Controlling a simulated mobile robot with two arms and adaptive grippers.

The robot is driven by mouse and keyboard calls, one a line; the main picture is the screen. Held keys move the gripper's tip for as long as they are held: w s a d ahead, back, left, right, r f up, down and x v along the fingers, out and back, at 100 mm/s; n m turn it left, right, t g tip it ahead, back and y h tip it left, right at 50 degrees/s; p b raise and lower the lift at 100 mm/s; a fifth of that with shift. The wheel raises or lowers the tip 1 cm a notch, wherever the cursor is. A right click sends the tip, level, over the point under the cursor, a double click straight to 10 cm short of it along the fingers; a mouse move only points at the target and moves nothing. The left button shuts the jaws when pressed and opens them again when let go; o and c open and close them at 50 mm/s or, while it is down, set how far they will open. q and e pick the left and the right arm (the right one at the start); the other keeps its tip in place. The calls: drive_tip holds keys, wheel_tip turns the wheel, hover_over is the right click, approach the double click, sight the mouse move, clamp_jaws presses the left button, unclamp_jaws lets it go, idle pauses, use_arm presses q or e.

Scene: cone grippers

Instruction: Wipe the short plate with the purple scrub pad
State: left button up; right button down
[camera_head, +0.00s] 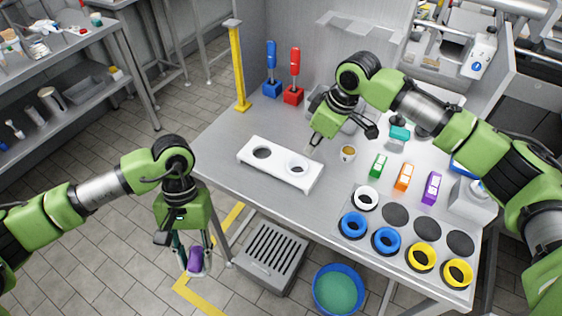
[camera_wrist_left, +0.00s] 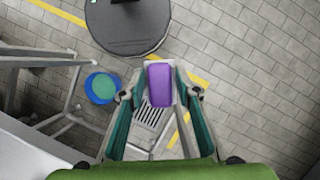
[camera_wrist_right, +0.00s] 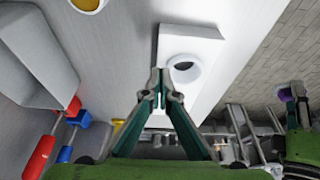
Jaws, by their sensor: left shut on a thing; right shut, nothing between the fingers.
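My left gripper (camera_head: 195,262) hangs over the floor, left of the table's front edge. It is shut on the purple scrub pad (camera_wrist_left: 160,84), which lies between its two fingers with a pale edge around it. My right gripper (camera_wrist_right: 160,82) is shut and empty, above the table just behind the right end of a white two-hole plate (camera_head: 272,164). This plate is long and low. Its left hole is dark, and a white ring or cup (camera_head: 297,164) sits at its right hole. I cannot tell whether this is the short plate.
Blue (camera_head: 352,225) and yellow rings (camera_head: 421,257) lie at the table's front right. Behind them stand green, orange and purple blocks (camera_head: 431,188) and a small brown-filled cup (camera_head: 348,152). A yellow post (camera_head: 238,70) rises at the back left. A blue bucket (camera_head: 338,268) stands on the floor.

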use_arm(q)
drive_tip(key=shift+f, duration=0.25)
use_arm(e)
drive_tip(key=shift+f, duration=1)
use_arm(q)
drive_tip(key=shift+r, duration=0.1)
